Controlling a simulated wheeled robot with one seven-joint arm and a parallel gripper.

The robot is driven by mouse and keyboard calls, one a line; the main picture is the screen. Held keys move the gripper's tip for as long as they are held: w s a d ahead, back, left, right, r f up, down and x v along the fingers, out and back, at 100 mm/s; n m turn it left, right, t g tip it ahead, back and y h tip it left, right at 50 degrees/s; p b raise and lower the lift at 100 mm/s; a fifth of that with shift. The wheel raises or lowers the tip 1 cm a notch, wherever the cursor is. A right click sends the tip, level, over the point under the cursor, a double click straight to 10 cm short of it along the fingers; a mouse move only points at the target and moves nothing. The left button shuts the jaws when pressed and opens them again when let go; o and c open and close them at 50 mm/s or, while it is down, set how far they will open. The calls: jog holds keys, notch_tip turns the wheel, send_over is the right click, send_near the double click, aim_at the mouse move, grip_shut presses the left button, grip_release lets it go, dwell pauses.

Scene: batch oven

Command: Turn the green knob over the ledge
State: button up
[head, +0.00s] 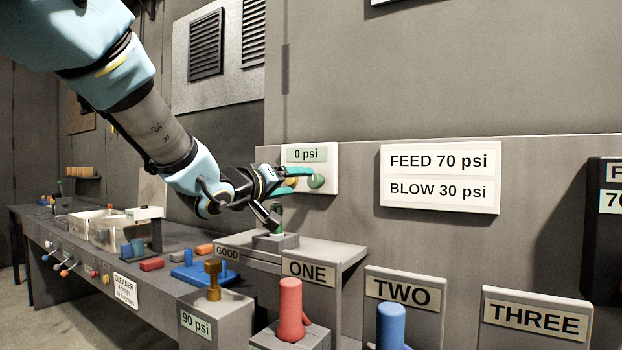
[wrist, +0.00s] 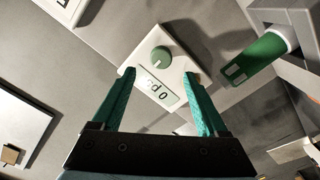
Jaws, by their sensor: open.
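The green knob (head: 316,181) is on a white panel (head: 325,158) on the grey wall over the ledge (head: 330,251). The panel's display reads "0 psi". In the wrist view the round green knob (wrist: 161,57) has a pale pointer line and sits on the white panel (wrist: 150,43), beyond my fingertips. My gripper (head: 298,180) has teal fingers and is open and empty, pointing at the panel from the left. In the wrist view the fingers (wrist: 159,75) are spread, with the knob ahead and between them, apart from both.
A green cylinder (head: 277,217) stands on a grey block on the ledge under my gripper; it shows at the upper right of the wrist view (wrist: 262,59). A white sign (head: 440,177) reads "FEED 70 psi, BLOW 30 psi". Red (head: 290,309) and blue (head: 391,325) handles stand in front.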

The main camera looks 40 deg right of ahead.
aim_at(312, 181)
jog(key=p+x, duration=0.2)
jog(key=x, duration=0.5)
jog(key=shift+w+d, duration=0.15)
jog(key=shift+w, duration=0.05)
jog(key=shift+c, duration=0.2)
grip_shut()
